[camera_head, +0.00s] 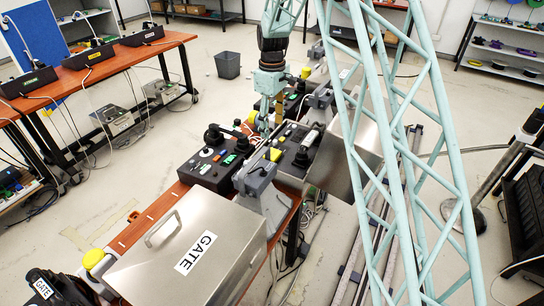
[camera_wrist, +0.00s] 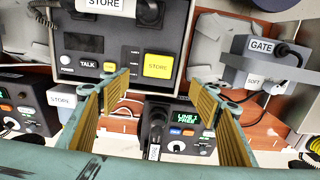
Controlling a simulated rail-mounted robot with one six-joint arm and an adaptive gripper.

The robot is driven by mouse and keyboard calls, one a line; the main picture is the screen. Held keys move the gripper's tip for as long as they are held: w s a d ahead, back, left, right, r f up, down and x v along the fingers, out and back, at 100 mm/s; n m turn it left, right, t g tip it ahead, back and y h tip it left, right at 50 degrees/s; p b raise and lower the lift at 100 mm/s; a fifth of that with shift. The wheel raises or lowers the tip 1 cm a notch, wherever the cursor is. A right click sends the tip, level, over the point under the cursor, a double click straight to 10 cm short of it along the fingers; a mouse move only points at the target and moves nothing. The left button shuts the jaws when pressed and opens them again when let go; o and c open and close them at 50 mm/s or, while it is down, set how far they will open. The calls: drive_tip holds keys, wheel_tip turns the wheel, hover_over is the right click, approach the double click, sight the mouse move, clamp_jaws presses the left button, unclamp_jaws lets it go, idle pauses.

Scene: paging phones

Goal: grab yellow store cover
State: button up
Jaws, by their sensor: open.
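My gripper (camera_wrist: 160,83) is open. I cannot tell how far above the panel the fingertips are. In the head view my gripper (camera_head: 264,122) is low over the far part of the orange bench, where equipment partly hides it, and I cannot single out the STORE cover there.
A grey box marked GATE (camera_wrist: 262,62) stands right of my fingers. A small unit with a green display (camera_wrist: 180,122) lies below, between them. A steel GATE case (camera_head: 185,250) covers the near bench end. A black bin (camera_head: 228,65) stands on the floor.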

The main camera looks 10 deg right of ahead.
drive_tip(key=b, duration=0.1)
hover_over(272, 153)
drive_tip(key=f, duration=0.7)
drive_tip(key=shift+s+f, duration=0.15)
drive_tip(key=shift+s, duration=0.2)
drive_tip(key=shift+f, duration=0.65)
drive_tip(key=shift+f, duration=0.1)
drive_tip(key=shift+w+f+b, duration=0.2)
drive_tip(key=shift+f+b, duration=0.55)
drive_tip(key=shift+f, duration=1.75)
drive_tip(key=shift+c, duration=0.7)
drive_tip(key=c, duration=0.8)
